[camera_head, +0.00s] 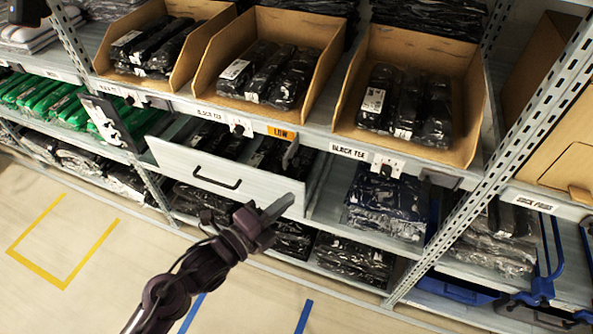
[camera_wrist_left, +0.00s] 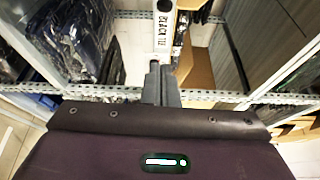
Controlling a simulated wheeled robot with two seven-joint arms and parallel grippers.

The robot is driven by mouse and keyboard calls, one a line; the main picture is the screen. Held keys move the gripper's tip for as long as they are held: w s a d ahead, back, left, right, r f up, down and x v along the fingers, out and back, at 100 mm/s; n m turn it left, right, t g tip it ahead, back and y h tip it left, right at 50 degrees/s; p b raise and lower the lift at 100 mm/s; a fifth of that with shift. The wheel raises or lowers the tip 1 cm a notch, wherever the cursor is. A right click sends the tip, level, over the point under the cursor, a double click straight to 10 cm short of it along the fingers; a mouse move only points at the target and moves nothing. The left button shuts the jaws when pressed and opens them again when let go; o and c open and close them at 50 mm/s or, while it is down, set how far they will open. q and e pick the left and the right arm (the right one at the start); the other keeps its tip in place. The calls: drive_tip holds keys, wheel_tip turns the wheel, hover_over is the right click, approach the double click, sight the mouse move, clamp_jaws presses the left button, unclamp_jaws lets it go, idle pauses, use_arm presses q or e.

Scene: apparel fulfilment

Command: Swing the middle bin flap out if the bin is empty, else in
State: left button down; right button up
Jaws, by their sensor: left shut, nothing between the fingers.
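The middle cardboard bin (camera_head: 303,25) stands on the upper shelf and holds several black packaged garments (camera_head: 265,73). An orange flap marked LOW (camera_head: 282,133) shows on the shelf edge below its right side. A small white plate with a dark knob (camera_head: 240,126) is to the flap's left. My left gripper (camera_head: 280,207) is shut and empty, in front of the right end of an open drawer, below and apart from the flap. Its closed fingers (camera_wrist_left: 161,84) point at the shelving in the wrist view. My right gripper is not in view.
The grey drawer (camera_head: 220,178) juts out below the middle bin. Left (camera_head: 228,15) and right (camera_head: 465,80) bins also hold black packs. A perforated upright (camera_head: 500,125) stands to the right. The floor in front is open.

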use_arm(q)
drive_tip(key=w+d+p, duration=0.2)
drive_tip(key=w+p, duration=0.2)
drive_tip(key=w, duration=0.4)
drive_tip(key=shift+w+d, duration=0.2)
drive_tip(key=shift+w, duration=0.05)
